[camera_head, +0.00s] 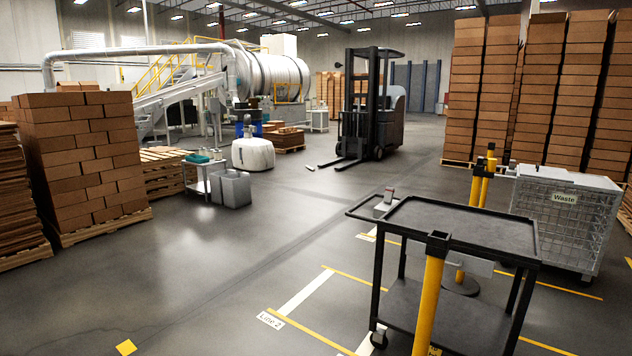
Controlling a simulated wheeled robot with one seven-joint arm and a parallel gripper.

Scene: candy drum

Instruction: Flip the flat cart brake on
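A black cart (460,222) with a flat top tray and a lower shelf (405,300) stands at the right front in the head view. Its push handle (362,210) points left. One caster (378,338) shows at its lower left corner; the other casters are hidden or out of frame. I cannot make out a brake lever on the caster or its position. No other flat cart can be told for sure. My gripper is not in view.
A yellow post (427,305) stands in front of the cart; more yellow posts (487,175) stand behind it. A wire waste bin (575,225) is at the right. A forklift (370,110) stands farther back. Stacked boxes (80,155) are at left. The centre-left floor is clear.

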